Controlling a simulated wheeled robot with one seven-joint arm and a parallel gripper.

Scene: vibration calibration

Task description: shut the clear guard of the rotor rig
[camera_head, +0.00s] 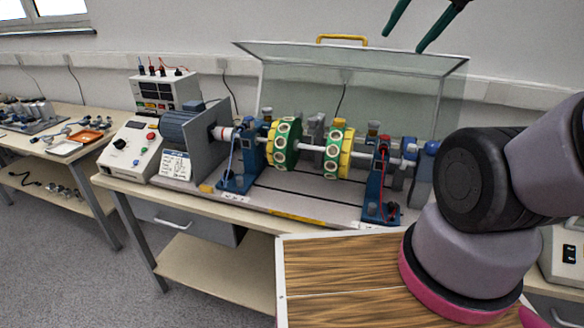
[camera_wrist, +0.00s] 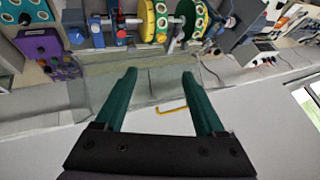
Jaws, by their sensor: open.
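The clear guard (camera_head: 300,75) of the rotor rig stands raised behind the rotor, its top panel edged in grey. Its yellow handle (camera_head: 342,38) is on the upper edge; in the wrist view the handle (camera_wrist: 172,109) shows between my fingers, apart from them. The rotor rig has two green-and-yellow discs (camera_head: 287,142) on a shaft between blue bearing stands (camera_head: 381,180). My gripper (camera_head: 405,41) is open and empty, above and right of the handle in the head view. Its dark green fingers (camera_wrist: 159,73) also show in the wrist view. The guard's hinges are not clear.
A motor (camera_head: 188,128), a control box (camera_head: 128,147) and a meter unit (camera_head: 160,92) stand left of the rotor on the bench. Another bench (camera_head: 35,160) with small parts is further left. The wall (camera_head: 200,40) is close behind the guard.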

